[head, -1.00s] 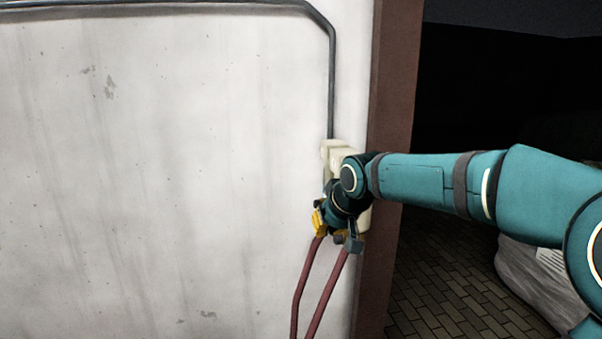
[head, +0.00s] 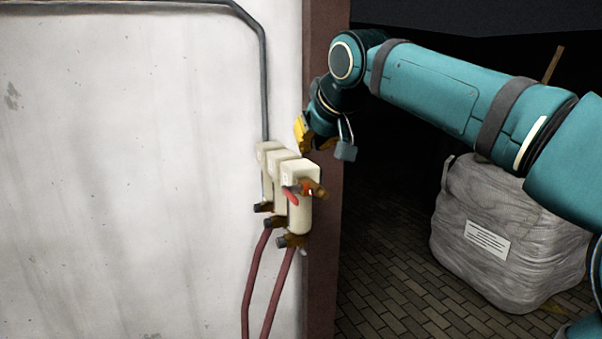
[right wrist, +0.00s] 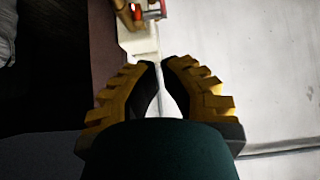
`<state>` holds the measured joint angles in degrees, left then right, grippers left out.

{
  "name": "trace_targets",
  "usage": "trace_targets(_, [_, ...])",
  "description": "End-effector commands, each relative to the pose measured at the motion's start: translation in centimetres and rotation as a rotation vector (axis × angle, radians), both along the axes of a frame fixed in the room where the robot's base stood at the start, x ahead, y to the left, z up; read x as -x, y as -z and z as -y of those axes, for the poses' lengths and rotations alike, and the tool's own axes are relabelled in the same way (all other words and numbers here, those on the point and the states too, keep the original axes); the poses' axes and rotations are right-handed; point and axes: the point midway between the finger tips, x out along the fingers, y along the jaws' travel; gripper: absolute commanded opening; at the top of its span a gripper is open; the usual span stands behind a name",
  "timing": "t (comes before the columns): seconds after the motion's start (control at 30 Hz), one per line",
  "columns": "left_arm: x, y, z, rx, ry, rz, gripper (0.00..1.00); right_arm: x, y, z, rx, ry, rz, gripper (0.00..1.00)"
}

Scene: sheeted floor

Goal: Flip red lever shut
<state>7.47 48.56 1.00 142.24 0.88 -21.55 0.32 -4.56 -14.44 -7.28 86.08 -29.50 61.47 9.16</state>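The red lever (head: 291,196) is on the front of the nearest cream valve block (head: 300,215), beside a brass fitting (head: 312,188). It slants down to the right in the head view, and it shows as a small red piece at the top of the right wrist view (right wrist: 153,15). My right gripper (head: 312,148) is above the block, apart from the lever. Its yellow-and-black fingers (right wrist: 159,64) come together at the tips with only a thin gap and nothing between them. My left gripper is out of view.
More cream blocks (head: 270,158) stand in a row behind the nearest one on the white wall (head: 130,170). Dark red hoses (head: 255,275) hang below. A brown post (head: 322,260) edges the wall. A grey wrapped bale (head: 505,245) stands on the brick floor at right.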

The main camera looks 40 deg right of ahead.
Motion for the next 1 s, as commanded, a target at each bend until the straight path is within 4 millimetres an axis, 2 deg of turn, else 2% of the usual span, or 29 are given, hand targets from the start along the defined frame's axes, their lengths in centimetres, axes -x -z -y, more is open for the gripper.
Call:
trace_targets(0.17, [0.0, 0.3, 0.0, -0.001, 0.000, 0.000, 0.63, -1.4, 1.6, 0.4, 0.000, -0.001, -0.003, 0.00])
trace_targets(0.57, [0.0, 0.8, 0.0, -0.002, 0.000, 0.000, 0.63, -6.7, 7.1, 2.0, 0.000, -0.001, -0.004, 0.00])
trace_targets(0.8, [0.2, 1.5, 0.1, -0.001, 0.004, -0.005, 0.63, -6.6, 10.2, 2.0, 0.000, -0.002, -0.002, 0.00])
trace_targets(1.0, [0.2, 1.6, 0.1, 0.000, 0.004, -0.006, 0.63, -6.6, 10.9, 2.0, 0.000, -0.001, -0.001, 0.00])
